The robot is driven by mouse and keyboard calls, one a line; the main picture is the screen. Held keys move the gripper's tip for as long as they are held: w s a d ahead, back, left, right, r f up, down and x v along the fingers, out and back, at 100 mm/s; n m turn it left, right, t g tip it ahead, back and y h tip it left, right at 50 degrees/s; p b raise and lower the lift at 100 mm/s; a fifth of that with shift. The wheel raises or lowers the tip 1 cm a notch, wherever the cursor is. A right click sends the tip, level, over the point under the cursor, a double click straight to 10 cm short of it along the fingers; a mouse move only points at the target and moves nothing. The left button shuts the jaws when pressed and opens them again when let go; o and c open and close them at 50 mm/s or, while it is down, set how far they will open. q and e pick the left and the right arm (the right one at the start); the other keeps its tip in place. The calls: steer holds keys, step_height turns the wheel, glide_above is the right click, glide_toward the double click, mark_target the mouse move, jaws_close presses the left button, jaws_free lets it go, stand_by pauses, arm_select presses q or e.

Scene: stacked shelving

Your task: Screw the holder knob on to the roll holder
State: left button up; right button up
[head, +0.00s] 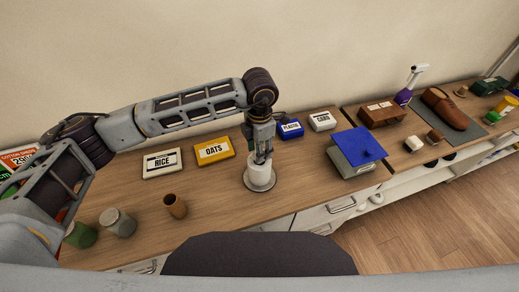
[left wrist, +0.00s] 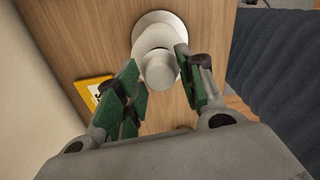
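The roll holder stands upright on the wooden counter, with a round pale base (head: 260,186) and a white roll (head: 257,176) on it. In the left wrist view, its disc-shaped base (left wrist: 158,18) shows at the top. A round whitish end piece (left wrist: 160,70) faces the wrist camera; I cannot tell whether it is the holder knob or the top of the holder. My left gripper (head: 262,159) points down over the holder. In the wrist view its green-padded fingers (left wrist: 157,66) are apart, on either side of the end piece, with gaps visible. My right gripper is not in view.
Rice box (head: 162,162) and oats box (head: 213,151) lie left of the holder; a brown cup (head: 175,206) stands nearer. A blue-lidded box (head: 356,151) stands to the right. Plastic box (head: 290,129) and corn box (head: 322,121) lie behind. The counter's front edge is close.

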arm_select(q)
steer(key=shift+n+b, duration=0.6)
steer(key=shift+n, duration=1.3)
steer(key=shift+n+b, duration=0.35)
steer(key=shift+n, duration=1.05)
steer(key=shift+n, duration=0.3)
steer(key=shift+n+b, duration=0.95)
steer(key=shift+n, duration=2.15)
steer(key=c, duration=0.7)
